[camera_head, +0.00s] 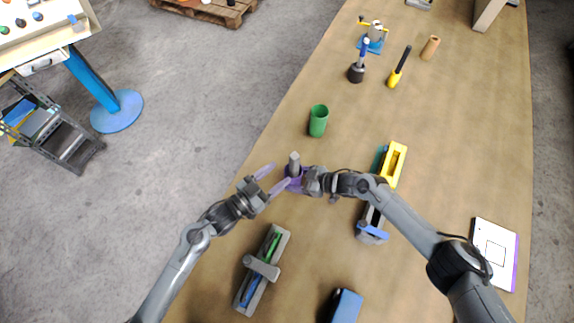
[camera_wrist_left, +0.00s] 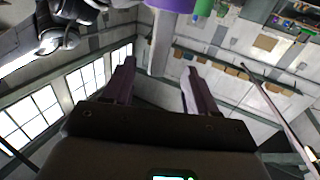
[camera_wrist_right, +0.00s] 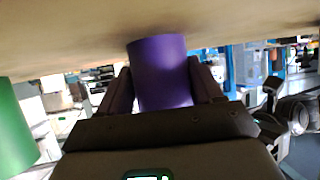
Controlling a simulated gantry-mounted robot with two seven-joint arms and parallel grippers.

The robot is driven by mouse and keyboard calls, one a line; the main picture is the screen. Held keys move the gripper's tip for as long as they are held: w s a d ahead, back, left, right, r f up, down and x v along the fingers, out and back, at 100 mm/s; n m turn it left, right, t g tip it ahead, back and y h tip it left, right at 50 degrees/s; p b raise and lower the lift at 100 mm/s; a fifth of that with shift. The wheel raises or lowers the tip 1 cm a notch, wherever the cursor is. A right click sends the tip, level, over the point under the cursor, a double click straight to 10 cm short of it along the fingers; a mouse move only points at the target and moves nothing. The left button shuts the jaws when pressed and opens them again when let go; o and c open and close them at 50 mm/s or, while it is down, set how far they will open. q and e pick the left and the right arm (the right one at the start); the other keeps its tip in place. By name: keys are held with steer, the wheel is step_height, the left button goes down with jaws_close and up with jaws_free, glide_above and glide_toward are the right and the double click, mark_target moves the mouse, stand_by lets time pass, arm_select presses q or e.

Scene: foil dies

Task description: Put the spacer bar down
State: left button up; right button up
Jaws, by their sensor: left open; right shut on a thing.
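A grey bar (camera_head: 294,161), which looks like the spacer bar, stands upright out of a purple cup (camera_head: 292,184) near the table's left edge. The bar (camera_wrist_left: 161,45) also shows in the left wrist view, between and beyond the finger tips. My left gripper (camera_head: 273,179) is open, its fingers pointing at the bar from the left; I cannot tell whether they touch it. My right gripper (camera_head: 308,181) is shut on the purple cup, which fills its jaws in the right wrist view (camera_wrist_right: 160,75). The bar's lower end is hidden inside the cup.
A green cup (camera_head: 318,120) stands behind the purple one. A grey tray (camera_head: 249,291) with green and blue pieces lies in front, with a grey block across it. A yellow holder (camera_head: 399,152) and a blue box (camera_head: 345,306) stand nearby.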

arm_select(q)
steer(key=v, duration=0.4)
steer(key=shift+s+a, duration=0.2)
steer(key=shift+s, duration=0.05)
arm_select(e)
steer(key=o, duration=0.9)
